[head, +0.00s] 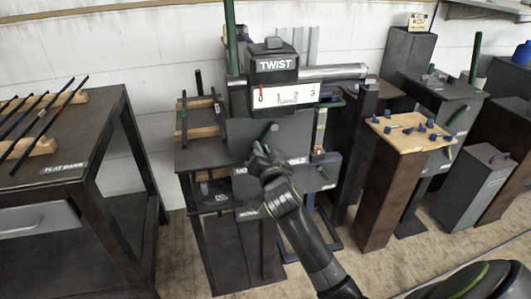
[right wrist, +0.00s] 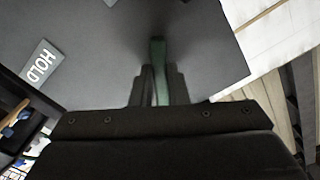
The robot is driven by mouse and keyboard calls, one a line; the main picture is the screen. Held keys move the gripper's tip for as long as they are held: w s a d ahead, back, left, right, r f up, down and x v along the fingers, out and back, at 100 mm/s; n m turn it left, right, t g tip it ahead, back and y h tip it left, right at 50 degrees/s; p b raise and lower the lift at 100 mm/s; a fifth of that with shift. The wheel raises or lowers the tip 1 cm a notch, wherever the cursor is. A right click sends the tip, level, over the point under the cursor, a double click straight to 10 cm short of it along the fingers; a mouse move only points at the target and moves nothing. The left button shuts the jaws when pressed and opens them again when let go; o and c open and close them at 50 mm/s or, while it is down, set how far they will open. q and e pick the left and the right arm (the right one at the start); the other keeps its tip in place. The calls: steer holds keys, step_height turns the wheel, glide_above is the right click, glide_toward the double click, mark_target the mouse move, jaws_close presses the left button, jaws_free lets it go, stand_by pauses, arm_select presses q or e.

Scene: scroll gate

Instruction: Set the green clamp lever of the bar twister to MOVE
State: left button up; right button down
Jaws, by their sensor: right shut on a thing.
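The bar twister (head: 262,110) stands in the middle of the head view, with a TWIST sign and a number scale on top. Its green clamp lever (head: 270,131) shows as a short green rod above my right gripper (head: 262,158). The right gripper is shut on this lever; in the right wrist view the green lever (right wrist: 158,60) stands between the two fingers (right wrist: 158,85). The HOLD label (head: 297,161) is right of the gripper, and it also shows in the right wrist view (right wrist: 40,62). A label at left (head: 240,171) is partly hidden by the gripper. My left gripper is out of view.
A dark table (head: 62,150) with several bars on wooden rests stands at left. A brown pedestal (head: 380,195) with a wooden top and several small blue pieces stands at right, beside other dark stands. A long upright green handle (head: 231,40) rises behind the twister.

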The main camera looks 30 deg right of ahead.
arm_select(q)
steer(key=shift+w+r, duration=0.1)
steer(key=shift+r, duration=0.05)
arm_select(e)
steer(key=shift+a+m, duration=0.15)
steer(key=shift+m, duration=0.25)
steer(key=c, duration=1.4)
jaws_free()
steer(key=shift+s, duration=0.1)
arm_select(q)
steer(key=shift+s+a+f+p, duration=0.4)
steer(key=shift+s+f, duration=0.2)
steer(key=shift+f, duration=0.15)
arm_select(e)
steer(key=v, duration=1.7)
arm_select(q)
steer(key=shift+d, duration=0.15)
arm_select(e)
steer(key=shift+s, duration=0.1)
